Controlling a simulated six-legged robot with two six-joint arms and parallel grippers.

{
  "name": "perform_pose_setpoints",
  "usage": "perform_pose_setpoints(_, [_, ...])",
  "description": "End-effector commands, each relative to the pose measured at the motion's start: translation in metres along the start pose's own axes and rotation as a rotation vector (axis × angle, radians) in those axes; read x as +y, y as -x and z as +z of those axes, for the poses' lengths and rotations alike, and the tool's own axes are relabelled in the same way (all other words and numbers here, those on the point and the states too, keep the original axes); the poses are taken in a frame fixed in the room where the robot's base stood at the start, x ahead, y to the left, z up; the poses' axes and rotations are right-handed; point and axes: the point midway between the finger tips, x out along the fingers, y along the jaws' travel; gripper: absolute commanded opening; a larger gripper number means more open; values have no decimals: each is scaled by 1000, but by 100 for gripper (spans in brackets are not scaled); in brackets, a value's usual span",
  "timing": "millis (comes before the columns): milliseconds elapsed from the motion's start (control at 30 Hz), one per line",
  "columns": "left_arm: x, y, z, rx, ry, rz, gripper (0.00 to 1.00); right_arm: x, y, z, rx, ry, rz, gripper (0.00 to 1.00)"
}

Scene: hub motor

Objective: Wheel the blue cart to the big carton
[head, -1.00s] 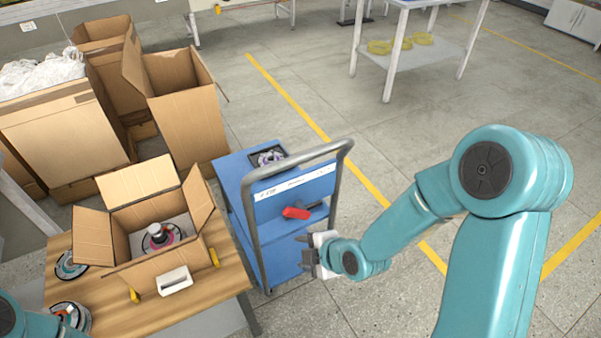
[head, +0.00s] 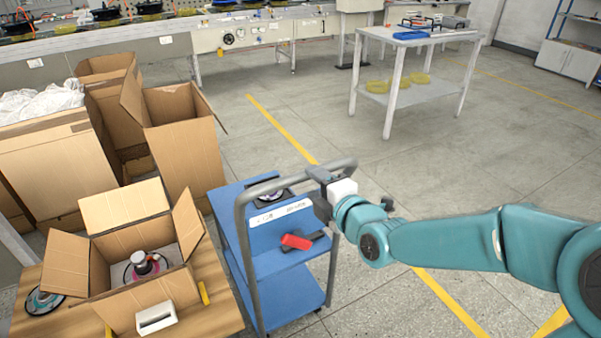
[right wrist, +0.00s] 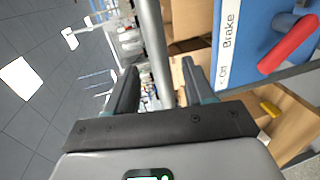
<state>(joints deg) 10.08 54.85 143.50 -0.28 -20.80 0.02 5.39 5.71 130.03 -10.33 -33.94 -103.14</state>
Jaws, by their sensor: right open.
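The blue cart (head: 252,188) stands right of the wooden table, with a grey tube handle (head: 241,225) at its near side. A red brake lever (head: 296,242) sits below a white label on it; the lever also shows in the right wrist view (right wrist: 288,45). My right gripper (head: 322,188) is open at the upper right corner of the handle. In the right wrist view, the handle tube (right wrist: 153,45) runs between the open fingers; contact cannot be told. A tall open carton (head: 187,155) stands behind the cart's left side, beside a carton (head: 55,165) holding white plastic. My left gripper is out of view.
The wooden table (head: 215,305) at lower left bears a smaller open carton (head: 140,300) with a motor part inside. A white table (head: 425,35) stands at the back right. Grey floor (head: 300,100) with a yellow line is clear behind the cart.

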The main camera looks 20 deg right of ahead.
Motion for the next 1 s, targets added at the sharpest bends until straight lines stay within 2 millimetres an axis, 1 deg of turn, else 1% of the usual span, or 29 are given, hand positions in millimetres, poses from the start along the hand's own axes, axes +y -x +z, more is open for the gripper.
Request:
perform_pose_setpoints(33, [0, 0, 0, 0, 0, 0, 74, -1, -13, -1, 2, -1, -2, 53])
perform_pose_setpoints(100, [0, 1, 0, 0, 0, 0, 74, 0, -28, -1, 1, -1, -1, 53])
perform_pose_setpoints(200, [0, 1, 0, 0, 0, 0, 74, 0, -47, -1, 2, -1, -1, 53])
perform_pose_setpoints(300, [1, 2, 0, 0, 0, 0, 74, 0, -61, 0, 1, -1, 0, 53])
perform_pose_setpoints(400, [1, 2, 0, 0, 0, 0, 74, 0, -69, 0, 0, -1, 1, 53])
perform_pose_setpoints(500, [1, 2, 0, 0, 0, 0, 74, 0, -73, 0, 0, -1, 0, 53])
perform_pose_setpoints(733, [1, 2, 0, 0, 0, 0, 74, 0, -73, 0, 0, -1, 0, 53])
perform_pose_setpoints(767, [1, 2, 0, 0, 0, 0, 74, 0, -73, 0, 0, -1, 0, 46])
perform_pose_setpoints(800, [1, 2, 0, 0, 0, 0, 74, 0, -73, 0, 0, -1, 0, 33])
perform_pose_setpoints(867, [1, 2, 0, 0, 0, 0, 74, 0, -73, 0, 0, -1, 0, 14])
perform_pose_setpoints(900, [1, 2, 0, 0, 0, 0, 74, 0, -73, 0, 0, -1, 0, 1])
perform_pose_setpoints(1000, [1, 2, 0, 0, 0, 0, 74, 0, -73, 0, 0, -1, 0, 0])
